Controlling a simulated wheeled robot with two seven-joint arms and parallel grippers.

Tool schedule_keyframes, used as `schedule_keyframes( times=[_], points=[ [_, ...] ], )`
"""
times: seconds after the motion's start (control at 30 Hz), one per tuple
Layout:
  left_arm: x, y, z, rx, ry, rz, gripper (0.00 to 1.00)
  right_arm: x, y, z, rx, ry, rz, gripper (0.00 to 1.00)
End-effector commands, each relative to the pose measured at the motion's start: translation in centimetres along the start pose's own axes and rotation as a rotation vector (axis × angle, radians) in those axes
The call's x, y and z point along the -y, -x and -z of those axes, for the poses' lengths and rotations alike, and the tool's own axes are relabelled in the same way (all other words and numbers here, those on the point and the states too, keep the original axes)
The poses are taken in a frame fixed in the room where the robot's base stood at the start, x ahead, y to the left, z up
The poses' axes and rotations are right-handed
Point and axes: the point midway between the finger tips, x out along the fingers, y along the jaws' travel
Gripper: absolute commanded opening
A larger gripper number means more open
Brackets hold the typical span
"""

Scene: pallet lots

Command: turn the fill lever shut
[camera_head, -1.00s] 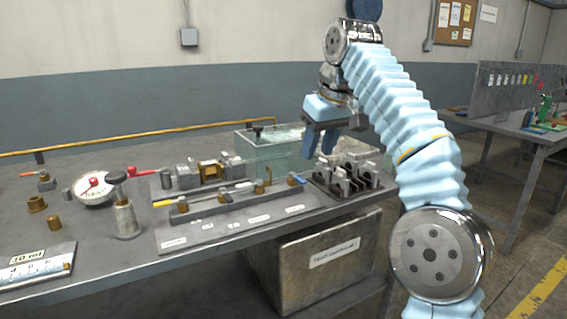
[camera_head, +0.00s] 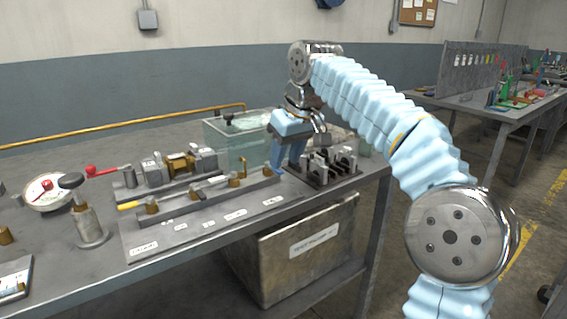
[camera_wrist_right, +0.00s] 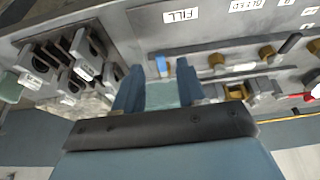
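The fill lever (camera_wrist_right: 162,66) shows in the right wrist view as a small blue handle near the white FILL label (camera_wrist_right: 181,15). It lies just beyond and between the two blue fingertips of my right gripper (camera_wrist_right: 158,84). The fingers stand apart and I see no grip on the lever. In the head view, my right gripper (camera_head: 284,165) points down at the right end of the valve rail (camera_head: 205,200), and its fingers hide the lever there. Whether the fingers touch the lever cannot be told. My left gripper is out of view.
A black rack of clamps (camera_head: 325,170) stands close right of the gripper. A glass water tank (camera_head: 225,148) is behind it. Other brass valves (camera_head: 233,180) sit along the rail to the left. A hand pump (camera_head: 88,225) stands at the left.

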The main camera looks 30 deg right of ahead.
Motion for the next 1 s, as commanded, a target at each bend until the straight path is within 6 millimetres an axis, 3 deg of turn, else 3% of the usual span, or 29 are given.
schedule_keyframes(
  times=[0.2, 0.53, 0.8, 1.0],
  points=[
    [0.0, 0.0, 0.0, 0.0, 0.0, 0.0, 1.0, 0.0, -2.4, 0.0, 0.0, 0.0, -0.001, 0.4],
    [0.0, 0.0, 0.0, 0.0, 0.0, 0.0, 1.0, 0.0, -2.8, 0.0, -0.001, 0.0, -0.001, 0.4],
    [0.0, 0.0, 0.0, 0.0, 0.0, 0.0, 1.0, 0.0, -2.7, 0.0, -0.001, 0.0, -0.001, 0.0],
    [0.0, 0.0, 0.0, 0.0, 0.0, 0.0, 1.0, 0.0, -2.7, 0.0, -0.001, -0.001, -0.001, 0.0]
  ],
)
